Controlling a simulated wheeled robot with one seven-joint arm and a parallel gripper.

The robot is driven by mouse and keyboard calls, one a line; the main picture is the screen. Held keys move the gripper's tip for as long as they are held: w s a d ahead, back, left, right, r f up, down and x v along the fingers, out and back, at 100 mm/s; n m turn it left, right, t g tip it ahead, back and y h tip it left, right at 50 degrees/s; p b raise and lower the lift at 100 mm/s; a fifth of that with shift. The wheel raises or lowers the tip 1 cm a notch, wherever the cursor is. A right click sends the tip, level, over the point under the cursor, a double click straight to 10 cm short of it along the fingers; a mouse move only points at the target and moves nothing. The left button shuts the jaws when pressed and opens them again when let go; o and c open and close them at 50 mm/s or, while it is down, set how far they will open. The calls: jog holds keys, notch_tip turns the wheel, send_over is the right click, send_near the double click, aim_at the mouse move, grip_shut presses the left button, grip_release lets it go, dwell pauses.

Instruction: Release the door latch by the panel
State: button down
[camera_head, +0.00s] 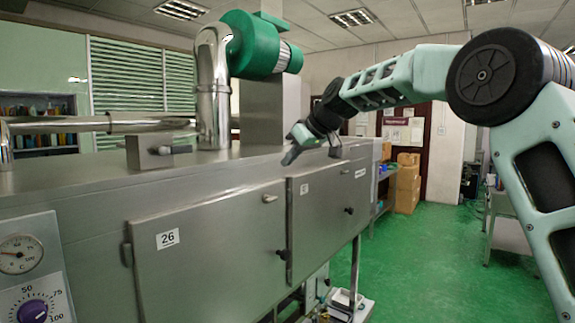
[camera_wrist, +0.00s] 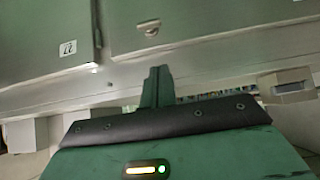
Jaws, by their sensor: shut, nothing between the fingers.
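The steel machine has a door marked 26 (camera_head: 205,255) with a small metal latch (camera_head: 269,198) near its top right corner and a dark catch (camera_head: 281,254) on its right edge. A second door (camera_head: 325,215) to its right has a dark knob (camera_head: 349,210). The panel with gauge and dial (camera_head: 32,265) is at the far left. My gripper (camera_head: 290,157) is over the machine's top edge, above the doors and apart from the latch. In the wrist view my gripper (camera_wrist: 157,78) is shut and empty; a metal latch (camera_wrist: 149,27) shows beyond its fingertips.
A steel pipe (camera_head: 214,85) and green motor (camera_head: 255,45) rise from the machine's top. A small metal block (camera_head: 150,150) stands there too. Cardboard boxes (camera_head: 405,185) stand at the back. The green floor (camera_head: 430,260) to the right is partly open, with a bench (camera_head: 508,225) beyond.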

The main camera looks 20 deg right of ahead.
jog(key=p, duration=0.3)
send_over(266, 199)
jog(key=s+d, duration=0.2)
notch_tip(266, 199, down, 5)
jog(key=shift+f+p, duration=0.7)
jog(key=shift+f, duration=1.65)
